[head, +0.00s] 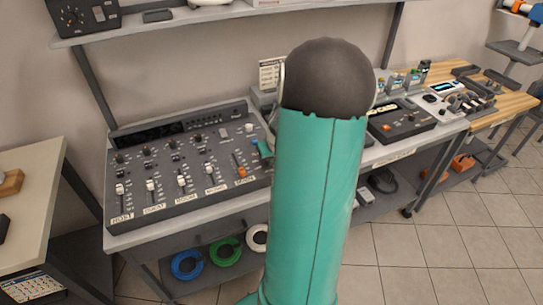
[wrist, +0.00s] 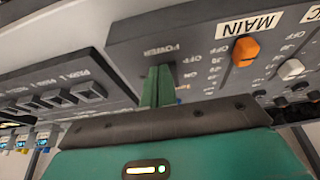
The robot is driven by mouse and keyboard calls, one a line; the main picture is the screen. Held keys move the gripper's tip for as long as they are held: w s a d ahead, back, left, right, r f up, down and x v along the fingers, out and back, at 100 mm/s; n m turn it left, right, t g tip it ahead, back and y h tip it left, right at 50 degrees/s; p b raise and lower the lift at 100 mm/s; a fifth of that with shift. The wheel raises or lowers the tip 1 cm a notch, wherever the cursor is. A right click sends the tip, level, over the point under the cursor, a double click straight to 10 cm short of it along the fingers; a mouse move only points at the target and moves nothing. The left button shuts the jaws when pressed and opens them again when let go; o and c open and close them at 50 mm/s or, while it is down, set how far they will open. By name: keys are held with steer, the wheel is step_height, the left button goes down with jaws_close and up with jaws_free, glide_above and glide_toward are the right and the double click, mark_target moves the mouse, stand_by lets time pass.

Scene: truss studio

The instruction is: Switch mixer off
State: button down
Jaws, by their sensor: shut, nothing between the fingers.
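The mixer (head: 190,163) is a dark grey console with several white faders and an orange fader (head: 241,171), on the bench left of my arm in the head view. In the wrist view the mixer (wrist: 200,30) appears upside down, with its orange fader (wrist: 245,51) beside the MAIN label. My gripper's green fingers (wrist: 158,78) are shut and empty, with their tips just below the POWER label (wrist: 160,50) at the panel's corner. They hide the power switch; I cannot tell its position or whether they touch it. In the head view my gripper (head: 264,149) shows beside the mixer's right edge.
A dark device (head: 402,122) with an orange button stands on the bench to the right of my arm. Another box with a row of buttons (wrist: 50,100) is close left of my fingers in the wrist view. A shelf (head: 180,20) overhangs the mixer. Tiled floor (head: 440,250) lies open at front right.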

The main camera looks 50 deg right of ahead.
steer(key=shift+w+d+r, duration=0.3)
steer(key=shift+w+d, duration=0.05)
steer(key=shift+w, duration=0.3)
steer(key=shift+r, duration=0.15)
